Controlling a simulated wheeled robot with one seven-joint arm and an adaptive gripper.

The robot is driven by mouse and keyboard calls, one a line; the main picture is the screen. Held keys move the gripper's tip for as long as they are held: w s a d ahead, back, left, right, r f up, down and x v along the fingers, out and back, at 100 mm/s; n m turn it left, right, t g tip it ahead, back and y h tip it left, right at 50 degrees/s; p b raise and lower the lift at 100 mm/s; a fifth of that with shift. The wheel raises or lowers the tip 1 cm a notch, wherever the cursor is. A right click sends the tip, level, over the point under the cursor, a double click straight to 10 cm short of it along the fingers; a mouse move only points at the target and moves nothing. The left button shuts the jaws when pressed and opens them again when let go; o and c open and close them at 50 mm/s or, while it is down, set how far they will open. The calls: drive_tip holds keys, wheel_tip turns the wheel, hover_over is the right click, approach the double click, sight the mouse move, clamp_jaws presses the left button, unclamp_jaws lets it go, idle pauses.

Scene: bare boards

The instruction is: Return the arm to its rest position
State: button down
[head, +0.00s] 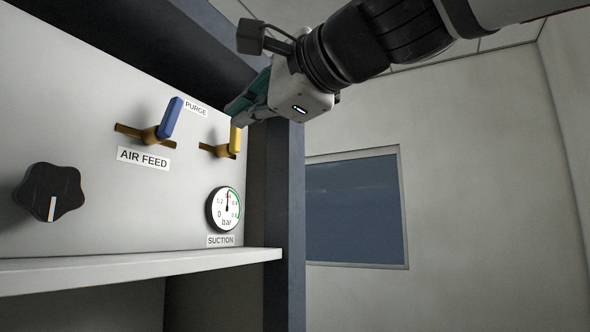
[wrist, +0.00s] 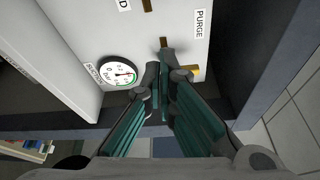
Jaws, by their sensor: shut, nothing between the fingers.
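My gripper (head: 240,108) reaches in from the upper right of the head view, its teal fingers in front of the panel and partly covering the yellow-handled valve lever (head: 235,138). In the wrist view my gripper (wrist: 161,63) is shut, with its dark fingertips together and nothing held. The yellow handle (wrist: 190,72) shows just right of the fingertips there. I cannot tell whether the fingers touch it. My dark wrist and arm stretch away to the upper right in the head view.
The white panel (head: 75,110) carries a blue-handled lever (head: 172,118), a black knob (head: 49,192) and a suction gauge (head: 225,210). A pale ledge (head: 140,268) juts out below. A dark blue post (head: 288,220) stands right of the panel. Open room lies before the window (head: 355,208).

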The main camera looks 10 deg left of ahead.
drive_tip(key=shift+s+d, duration=0.45)
idle(0.3)
